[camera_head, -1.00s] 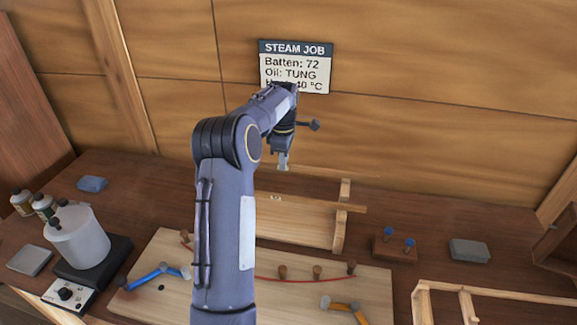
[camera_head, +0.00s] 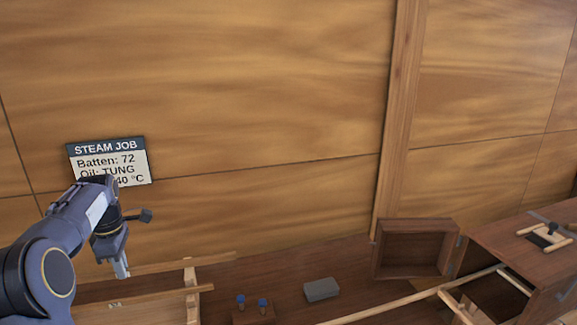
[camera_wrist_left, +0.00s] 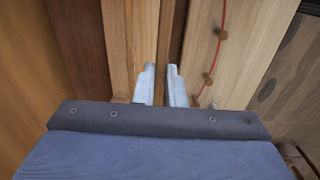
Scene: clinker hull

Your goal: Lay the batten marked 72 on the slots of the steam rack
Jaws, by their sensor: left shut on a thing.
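My left gripper (camera_head: 121,268) is shut on a thin pale batten (camera_head: 195,261) near the wall, above the wooden batten stand (camera_head: 191,300). Its fingers also show in the left wrist view (camera_wrist_left: 162,85), where the grip itself is hard to make out. No number on the batten is legible. The steam rack (camera_head: 400,301), pale rails and crosspieces, appears at the lower right, partly cut off, in front of the dark box. My right gripper is not in view.
A dark wooden box (camera_head: 520,248) stands at the right with its door (camera_head: 412,250) open. A grey block (camera_head: 321,289) and a small block with blue-topped pegs (camera_head: 252,312) lie on the bench between. A pegged board with a red curve (camera_wrist_left: 205,60) shows in the wrist view.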

